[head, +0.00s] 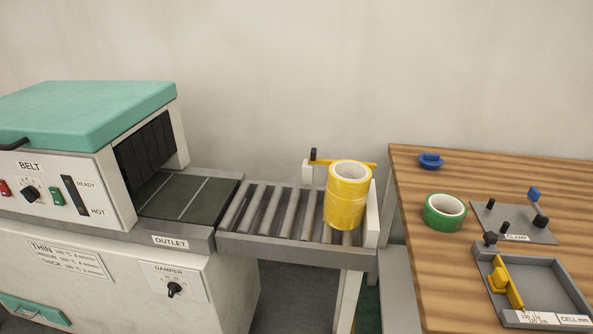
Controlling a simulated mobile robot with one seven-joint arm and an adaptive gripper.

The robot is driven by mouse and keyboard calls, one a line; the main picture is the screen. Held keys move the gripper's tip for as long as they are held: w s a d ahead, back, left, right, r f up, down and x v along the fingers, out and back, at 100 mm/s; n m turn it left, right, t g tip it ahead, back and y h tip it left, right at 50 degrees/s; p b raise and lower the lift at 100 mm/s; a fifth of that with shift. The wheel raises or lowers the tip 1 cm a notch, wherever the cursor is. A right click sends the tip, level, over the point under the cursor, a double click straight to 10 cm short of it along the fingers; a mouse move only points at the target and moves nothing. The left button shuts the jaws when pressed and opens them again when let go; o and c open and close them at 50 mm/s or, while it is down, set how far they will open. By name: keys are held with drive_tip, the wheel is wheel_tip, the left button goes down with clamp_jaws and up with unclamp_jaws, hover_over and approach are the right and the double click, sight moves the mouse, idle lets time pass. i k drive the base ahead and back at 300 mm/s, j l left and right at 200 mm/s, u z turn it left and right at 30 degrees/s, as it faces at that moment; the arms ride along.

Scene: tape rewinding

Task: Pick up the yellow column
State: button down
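The yellow column (345,207) stands upright on the grey roller conveyor (265,238), near its right end. It looks like yellow tape rolls stacked in one cylinder, with a pale hollow core showing at the top. A thin yellow bar (325,161) with a black knob at its left end runs behind the column's top; I cannot tell whether they touch. The column hides part of the rollers and the conveyor's end. My gripper is not in this view.
A white machine with a teal lid (85,110) stands left, its dark outlet belt (182,197) meeting the rollers. On the wooden table (425,285) at right are a green tape roll (445,212), a blue item (430,161), a clamp plate (515,222) and a grey tray (545,262).

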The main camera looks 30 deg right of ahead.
sight(348, 180)
drive_tip(key=j+z, duration=0.2)
drive_tip(key=z, duration=0.15)
drive_tip(key=i+j+z, duration=0.1)
drive_tip(key=z, duration=0.3)
drive_tip(key=j, duration=0.1)
